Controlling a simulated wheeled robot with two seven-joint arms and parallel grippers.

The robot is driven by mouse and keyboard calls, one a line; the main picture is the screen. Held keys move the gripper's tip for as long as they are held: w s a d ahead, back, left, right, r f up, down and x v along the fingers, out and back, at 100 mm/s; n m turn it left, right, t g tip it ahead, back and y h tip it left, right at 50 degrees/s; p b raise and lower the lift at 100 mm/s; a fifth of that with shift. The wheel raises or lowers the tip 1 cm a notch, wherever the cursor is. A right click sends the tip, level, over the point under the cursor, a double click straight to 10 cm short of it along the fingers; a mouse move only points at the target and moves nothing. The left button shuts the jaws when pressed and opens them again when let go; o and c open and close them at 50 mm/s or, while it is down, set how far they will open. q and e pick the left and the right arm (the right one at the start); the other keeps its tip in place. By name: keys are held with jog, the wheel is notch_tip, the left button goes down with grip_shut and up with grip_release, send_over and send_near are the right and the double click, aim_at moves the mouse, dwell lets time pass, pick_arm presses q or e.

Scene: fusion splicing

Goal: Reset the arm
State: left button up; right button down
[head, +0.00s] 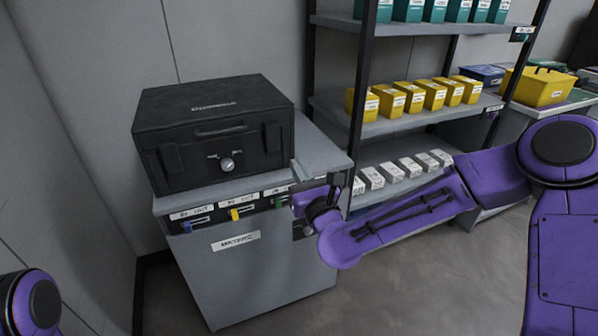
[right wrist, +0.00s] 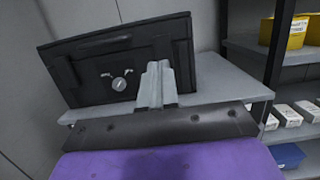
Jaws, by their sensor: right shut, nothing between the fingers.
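My right gripper (head: 303,172) is shut and empty. In the head view its grey fingers are at the front right of the grey cabinet (head: 255,268), close to the right end of the black case (head: 215,130). In the right wrist view the shut fingers (right wrist: 157,82) overlap the front of the black case (right wrist: 100,72); I cannot tell whether they touch anything. A purple joint of my left arm shows at the lower left corner of the head view. My left gripper is out of view.
The case has a round dial (head: 228,164). Labelled slots with a blue piece (head: 187,227) and a yellow piece (head: 235,214) line the cabinet's front edge. A shelf rack with yellow boxes (head: 412,97) and white boxes (head: 392,172) stands at right. Open floor lies in front.

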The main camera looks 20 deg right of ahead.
jog(key=shift+w, duration=0.1)
jog(key=shift+n, duration=0.3)
jog(key=s+d+f+n+g, duration=0.1)
jog(key=s+f+n+g, duration=0.25)
jog(key=f+n, duration=0.45)
jog(key=s+d+f+n+g+h+p, duration=0.1)
jog(key=s+f+n+g, duration=0.2)
jog(key=s+f+n, duration=0.45)
jog(key=s+d+f+n+g, duration=0.15)
jog(key=f+n+g, duration=0.35)
jog(key=f, duration=0.6)
jog(key=s+d+f+n+g+h, duration=0.1)
jog(key=s+d+f+n+g, duration=0.1)
jog(key=s, duration=0.6)
jog(key=s+d+f+n+g+h+p, duration=0.1)
jog(key=s+d+f+n, duration=0.2)
jog(key=s+f, duration=0.2)
jog(key=s+d+f+n+g+h+p, duration=0.1)
jog(key=s+d+f+n+g, duration=0.1)
jog(key=s, duration=0.9)
notch_tip(320, 180, down, 2)
jog(key=shift+d+n+g, duration=0.35)
jog(key=shift+d, duration=0.3)
